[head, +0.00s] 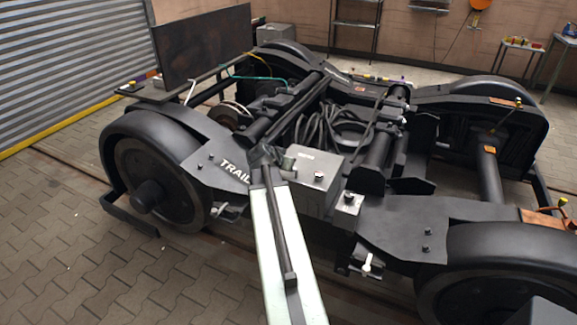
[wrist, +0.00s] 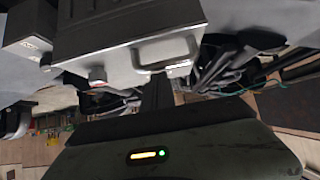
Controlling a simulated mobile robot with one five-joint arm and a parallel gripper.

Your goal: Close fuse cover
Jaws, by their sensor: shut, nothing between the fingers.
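A grey metal box (head: 312,163) with a black knob on its top sits at the middle of the bogie's near side; I take it for the fuse box. It fills the upper middle of the wrist view (wrist: 120,35), where a bar handle (wrist: 165,48) shows on its face. I cannot tell how far its cover stands open. My gripper (head: 262,153) is at the box's left side in the head view. Its dark fingers (wrist: 157,92) are shut and empty, close to the handle; whether they touch is unclear.
Cables (head: 325,130) lie behind. A dark upright panel (head: 205,50) stands at the back left. Paved floor (head: 60,230) is free at left.

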